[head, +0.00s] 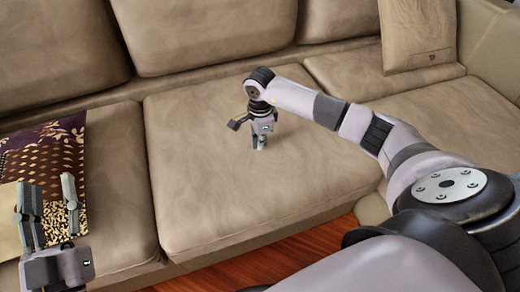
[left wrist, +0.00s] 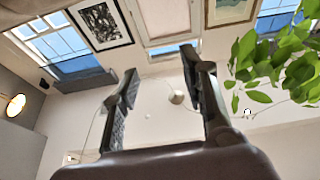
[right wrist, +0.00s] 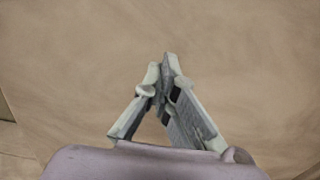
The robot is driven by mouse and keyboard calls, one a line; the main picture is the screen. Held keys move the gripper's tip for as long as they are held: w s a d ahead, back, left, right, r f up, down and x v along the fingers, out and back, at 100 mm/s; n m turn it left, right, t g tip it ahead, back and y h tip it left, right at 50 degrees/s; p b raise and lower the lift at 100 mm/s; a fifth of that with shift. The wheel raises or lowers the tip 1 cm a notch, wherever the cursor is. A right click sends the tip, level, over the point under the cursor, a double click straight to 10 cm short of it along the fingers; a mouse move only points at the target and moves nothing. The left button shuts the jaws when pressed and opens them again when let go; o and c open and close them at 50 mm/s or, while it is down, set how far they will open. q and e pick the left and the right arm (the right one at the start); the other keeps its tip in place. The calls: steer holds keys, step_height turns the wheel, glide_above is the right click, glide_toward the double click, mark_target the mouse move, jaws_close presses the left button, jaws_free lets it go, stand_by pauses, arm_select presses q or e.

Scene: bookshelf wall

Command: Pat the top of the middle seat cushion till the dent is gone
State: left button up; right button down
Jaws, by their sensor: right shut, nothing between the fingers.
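The middle seat cushion (head: 205,185) of the tan leather sofa fills the centre of the head view. Its top looks smooth with soft creases; I cannot make out a clear dent. My right gripper (head: 259,148) points down at the middle of this cushion, its fingertips at or just above the surface; I cannot tell if they touch. The right wrist view shows its fingers (right wrist: 168,70) closed together over the tan leather (right wrist: 70,70). My left gripper (head: 52,195) is raised at the lower left, fingers apart and empty. The left wrist view shows its open fingers (left wrist: 160,75) pointing up.
A patterned pillow (head: 72,160) lies on the left seat cushion (head: 120,190), behind my left gripper. A tan pillow (head: 418,35) leans at the right by the armrest (head: 495,60). Back cushions (head: 200,35) stand behind the seat. Wooden floor (head: 265,262) shows in front.

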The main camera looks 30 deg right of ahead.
steer(key=shift+s+f, duration=0.1)
steer(key=shift+f, duration=0.35)
steer(key=shift+r, duration=0.15)
arm_select(q)
step_height(320, 180, down, 9)
steer(key=a+g+y+p, duration=0.1)
steer(key=g+y+p, duration=0.1)
steer(key=g, duration=0.3)
steer(key=shift+w, duration=0.25)
arm_select(e)
step_height(320, 180, up, 3)
steer(key=shift+r, duration=0.1)
arm_select(q)
steer(key=shift+a, duration=0.1)
arm_select(e)
step_height(320, 180, up, 3)
steer(key=shift+f+p, duration=0.1)
steer(key=shift+p, duration=1.15)
arm_select(q)
steer(key=s+a+f+g+y, duration=0.2)
steer(key=s+f+g, duration=0.3)
steer(key=f, duration=0.3)
steer(key=shift+a+f+g, duration=0.3)
steer(key=shift+f+g, duration=0.1)
steer(key=shift+g, duration=0.3)
steer(key=shift+s, duration=0.1)
